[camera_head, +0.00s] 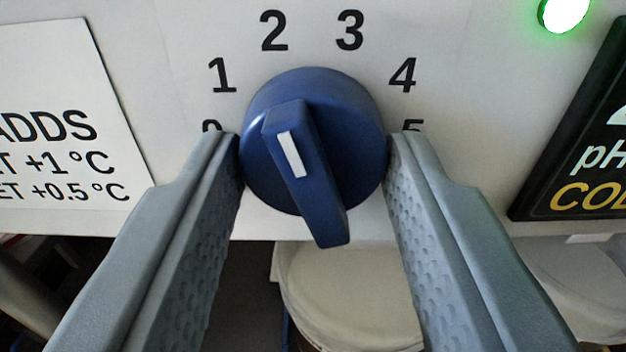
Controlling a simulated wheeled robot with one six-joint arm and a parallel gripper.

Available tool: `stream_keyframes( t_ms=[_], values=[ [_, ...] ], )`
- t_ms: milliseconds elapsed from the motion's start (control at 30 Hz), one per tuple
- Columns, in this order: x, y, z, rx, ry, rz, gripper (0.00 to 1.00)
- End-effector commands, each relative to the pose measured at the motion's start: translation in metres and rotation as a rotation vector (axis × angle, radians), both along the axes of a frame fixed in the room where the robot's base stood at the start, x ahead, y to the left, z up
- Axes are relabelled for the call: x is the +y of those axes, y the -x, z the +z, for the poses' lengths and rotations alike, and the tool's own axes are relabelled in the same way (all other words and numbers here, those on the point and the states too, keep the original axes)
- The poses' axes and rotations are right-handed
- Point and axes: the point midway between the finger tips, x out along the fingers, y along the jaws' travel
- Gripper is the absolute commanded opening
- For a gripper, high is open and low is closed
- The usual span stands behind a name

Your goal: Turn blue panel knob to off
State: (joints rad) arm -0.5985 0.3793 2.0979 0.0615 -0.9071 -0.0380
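The blue knob (357,122) sits on the pale panel in the middle of the view, with a raised grip bar across its face. A white mark (291,155) on the bar's upper end leans up and left, roughly toward the printed 2. Numbers 1 to 4 show around the knob. The 0 and the 5 are partly hidden behind my fingertips. My gripper (313,148) has one grey finger on each side of the knob. Both fingertips appear to touch its round rim, with no clear gap on either side. The bar lies between the fingers.
A white label (60,130) is on the panel at left, and a black sign (585,150) at right. A green light (563,10) glows at upper right. Below the panel's lower edge are a pale bucket lid (350,285) and another pale bucket (580,285) at right.

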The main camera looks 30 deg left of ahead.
Motion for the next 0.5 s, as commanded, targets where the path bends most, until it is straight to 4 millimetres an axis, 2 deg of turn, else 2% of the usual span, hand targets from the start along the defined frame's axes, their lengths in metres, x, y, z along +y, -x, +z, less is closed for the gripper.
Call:
stream_keyframes(
  t_ms=[300, 500],
  values=[
    [-0.0001, 0.0, 0.0001, -0.01, 0.017, 0.0, 0.16],
    [-0.0003, -0.0001, 0.0002, -0.055, 0.09, 0.0, 0.16]
  ],
)
